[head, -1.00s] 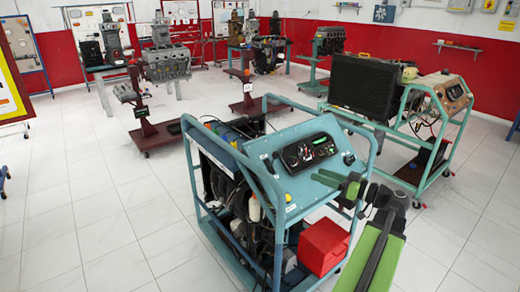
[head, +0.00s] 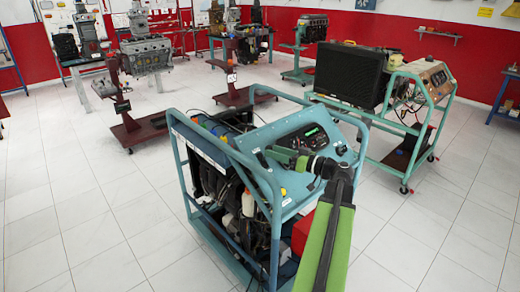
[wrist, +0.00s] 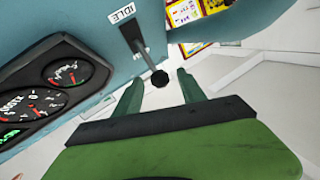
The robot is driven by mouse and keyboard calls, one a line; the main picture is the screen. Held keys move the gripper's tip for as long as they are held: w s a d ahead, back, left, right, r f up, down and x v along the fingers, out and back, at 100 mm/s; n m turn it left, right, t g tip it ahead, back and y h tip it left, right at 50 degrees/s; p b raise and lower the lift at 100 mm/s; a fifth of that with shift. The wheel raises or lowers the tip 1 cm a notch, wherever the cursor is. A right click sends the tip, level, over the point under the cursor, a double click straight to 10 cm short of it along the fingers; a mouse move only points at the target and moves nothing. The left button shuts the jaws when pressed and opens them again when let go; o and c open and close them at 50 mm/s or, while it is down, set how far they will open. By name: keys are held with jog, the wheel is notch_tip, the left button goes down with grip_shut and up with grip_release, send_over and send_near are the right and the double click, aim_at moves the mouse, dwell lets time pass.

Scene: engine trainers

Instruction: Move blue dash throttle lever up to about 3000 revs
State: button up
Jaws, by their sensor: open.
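The blue dash panel (head: 262,137) tops the teal-framed trainer and carries a black gauge cluster (head: 305,138). In the wrist view, a dark throttle lever (wrist: 142,52) with a round black knob (wrist: 158,78) comes out of a slot beside a label reading IDLE (wrist: 123,14). My gripper (wrist: 160,75) is open. Its two green fingers are either side of the knob in the picture; I cannot tell how deep the knob sits between them. In the head view, my gripper (head: 272,154) is over the near part of the dash, and the lever cannot be made out there.
The gauges (wrist: 45,95) are left of the fingers in the wrist view. The teal frame rails (head: 268,190) surround the panel. A red box (head: 302,232) is partly behind my arm. A second trainer with a radiator (head: 355,75) stands behind right.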

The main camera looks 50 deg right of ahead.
jog(key=x, duration=0.6)
jog(key=shift+w, duration=0.2)
grip_shut()
dwell(1.1)
